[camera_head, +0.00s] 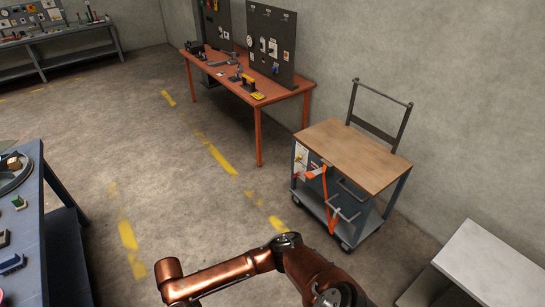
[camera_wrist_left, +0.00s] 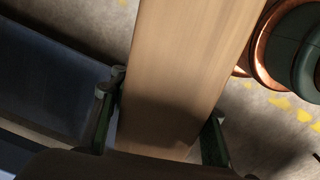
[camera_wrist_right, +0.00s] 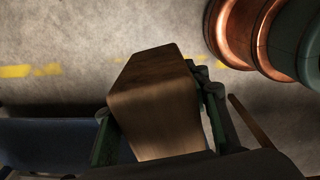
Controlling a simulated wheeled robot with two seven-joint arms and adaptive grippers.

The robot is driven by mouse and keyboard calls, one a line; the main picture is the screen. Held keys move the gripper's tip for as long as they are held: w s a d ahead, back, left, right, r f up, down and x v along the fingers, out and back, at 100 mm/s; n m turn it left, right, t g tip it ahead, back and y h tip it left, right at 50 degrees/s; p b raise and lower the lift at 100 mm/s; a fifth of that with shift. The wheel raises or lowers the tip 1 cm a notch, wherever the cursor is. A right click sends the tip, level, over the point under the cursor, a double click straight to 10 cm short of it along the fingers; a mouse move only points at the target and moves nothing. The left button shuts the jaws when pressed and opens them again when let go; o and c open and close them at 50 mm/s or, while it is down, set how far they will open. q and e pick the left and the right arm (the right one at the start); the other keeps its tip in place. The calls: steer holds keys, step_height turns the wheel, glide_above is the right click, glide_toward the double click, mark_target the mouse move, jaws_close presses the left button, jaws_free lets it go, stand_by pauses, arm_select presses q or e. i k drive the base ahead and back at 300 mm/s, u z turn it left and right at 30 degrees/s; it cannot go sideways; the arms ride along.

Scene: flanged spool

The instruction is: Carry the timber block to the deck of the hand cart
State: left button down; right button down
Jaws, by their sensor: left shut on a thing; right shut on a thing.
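The timber block (camera_wrist_left: 185,70) is a pale wooden beam that fills the middle of the left wrist view. My left gripper (camera_wrist_left: 160,118) is shut on it, with one finger on each side. In the right wrist view the block's end (camera_wrist_right: 155,85) shows darker brown. My right gripper (camera_wrist_right: 158,118) is shut on it there. The block and both grippers are outside the head view. The hand cart (camera_head: 345,195) stands at the right in the head view, with a flat, bare wooden deck (camera_head: 355,152) and an upright handle at its back.
An orange strap (camera_head: 328,200) hangs on the cart's near side. A pale table (camera_head: 495,262) is at the lower right and a dark blue bench (camera_head: 40,220) at the left. A red workbench (camera_head: 240,85) stands behind. The floor between bench and cart is clear.

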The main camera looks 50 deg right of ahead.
mark_target(346, 155)
steer(key=z, duration=0.55)
steer(key=i, duration=0.75)
steer(key=z, duration=0.85)
steer(key=i, duration=1.05)
steer(key=z, duration=0.7)
steer(key=i, duration=1.15)
steer(key=z, duration=0.8)
steer(key=i, duration=0.9)
steer(key=z, duration=0.55)
